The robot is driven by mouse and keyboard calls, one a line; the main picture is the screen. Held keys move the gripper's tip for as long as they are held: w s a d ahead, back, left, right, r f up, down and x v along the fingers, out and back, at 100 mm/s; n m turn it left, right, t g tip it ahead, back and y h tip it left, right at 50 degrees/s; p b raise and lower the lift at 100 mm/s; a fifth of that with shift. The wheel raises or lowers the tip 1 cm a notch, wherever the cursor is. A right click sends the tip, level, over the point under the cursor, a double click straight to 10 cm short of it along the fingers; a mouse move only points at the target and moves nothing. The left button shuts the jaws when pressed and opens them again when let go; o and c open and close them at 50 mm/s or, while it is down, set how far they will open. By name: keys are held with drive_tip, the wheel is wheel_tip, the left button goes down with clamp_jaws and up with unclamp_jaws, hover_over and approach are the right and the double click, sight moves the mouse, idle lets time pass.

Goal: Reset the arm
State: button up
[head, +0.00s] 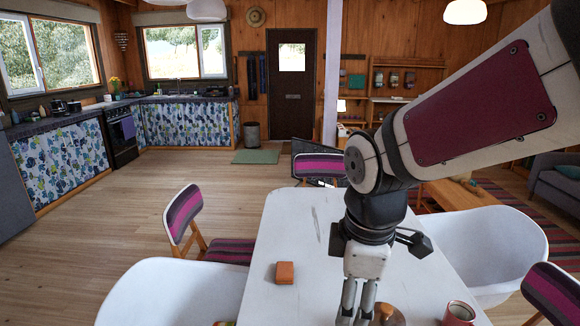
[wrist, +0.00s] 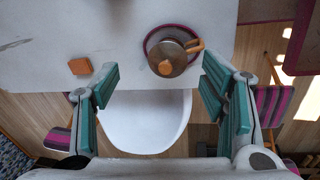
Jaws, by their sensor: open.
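My gripper (head: 358,305) hangs pointing down over the white table (head: 305,225) in the head view, its fingertips cut off by the bottom edge. In the wrist view my gripper (wrist: 158,88) is open, with teal pads wide apart and nothing between them. A metal pot (wrist: 168,58) with an orange handle and knob stands on a magenta-rimmed plate (wrist: 150,36), just beyond the fingers. The pot is mostly hidden behind my gripper in the head view. An orange block (head: 285,273) lies on the table to the left of my gripper; it also shows in the wrist view (wrist: 81,66).
A red mug (head: 459,313) stands right of my gripper. White tub chairs (head: 160,295) (head: 495,255) and striped chairs (head: 185,212) (head: 555,290) surround the table. The wooden floor to the left is open, up to the kitchen counter (head: 185,122).

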drive_tip(key=s+d+r+m+t, duration=0.1)
drive_tip(key=s+d+r+m, duration=0.2)
drive_tip(key=s+m, duration=0.3)
drive_tip(key=s+d+r+m+t, duration=0.1)
drive_tip(key=s+d+r+m, duration=0.2)
drive_tip(key=s+d+m, duration=0.3)
drive_tip(key=m, duration=0.4)
drive_tip(key=shift+d+t, duration=0.2)
drive_tip(key=shift+t, duration=0.2)
